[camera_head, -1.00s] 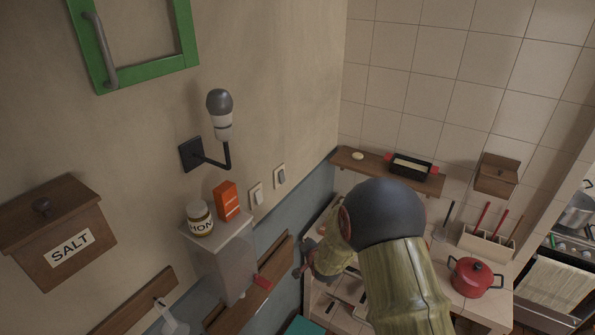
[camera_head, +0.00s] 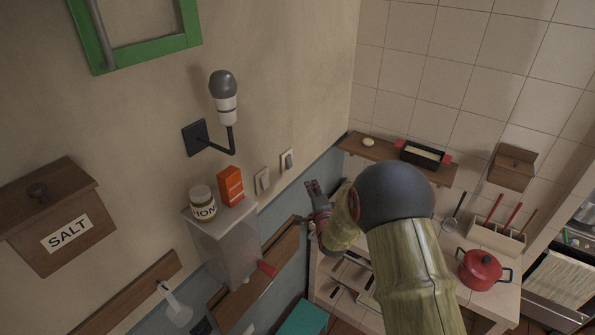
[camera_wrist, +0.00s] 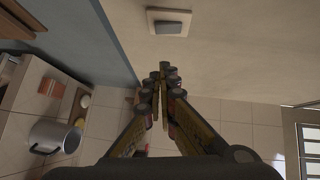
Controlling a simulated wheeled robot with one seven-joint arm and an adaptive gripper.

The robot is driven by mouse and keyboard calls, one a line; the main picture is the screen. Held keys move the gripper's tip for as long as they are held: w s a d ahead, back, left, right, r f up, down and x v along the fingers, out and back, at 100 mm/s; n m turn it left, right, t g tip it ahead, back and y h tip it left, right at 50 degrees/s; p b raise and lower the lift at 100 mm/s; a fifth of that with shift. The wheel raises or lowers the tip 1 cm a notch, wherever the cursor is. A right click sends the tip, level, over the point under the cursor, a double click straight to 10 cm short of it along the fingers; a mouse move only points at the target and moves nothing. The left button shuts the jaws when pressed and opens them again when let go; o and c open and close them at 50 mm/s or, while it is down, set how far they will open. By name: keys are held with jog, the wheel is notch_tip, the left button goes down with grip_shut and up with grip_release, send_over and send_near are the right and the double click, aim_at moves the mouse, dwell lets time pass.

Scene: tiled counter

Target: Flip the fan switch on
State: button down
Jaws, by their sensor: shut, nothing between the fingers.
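Two white wall switches with grey rockers are on the beige wall in the head view: a nearer one (camera_head: 262,180) and a farther one (camera_head: 287,160). No label shows which works the fan. My gripper (camera_head: 312,187) is raised just right of and a little below the farther switch, apart from it in the picture. In the wrist view, my gripper (camera_wrist: 164,74) is shut and empty, its fingertips together. One switch (camera_wrist: 168,22) shows beyond the fingertips, at the top of that view. Its rocker position is too small to tell.
A wall lamp (camera_head: 223,100) sticks out left of the switches. A dispenser (camera_head: 226,243) carrying a honey jar (camera_head: 203,203) and an orange box (camera_head: 230,186) stands below them. A wooden shelf (camera_head: 372,150) is on the tiled wall. A red pot (camera_head: 481,270) stands on the counter at right.

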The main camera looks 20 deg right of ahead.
aim_at(289, 162)
jog(key=a+p+x, duration=0.2)
jog(key=p+x, duration=0.2)
jog(key=x, duration=0.9)
jog(key=shift+w+a+f+p, duration=0.2)
jog(key=shift+a+p, duration=0.15)
jog(key=shift+p, duration=0.05)
jog(key=shift+f, duration=0.1)
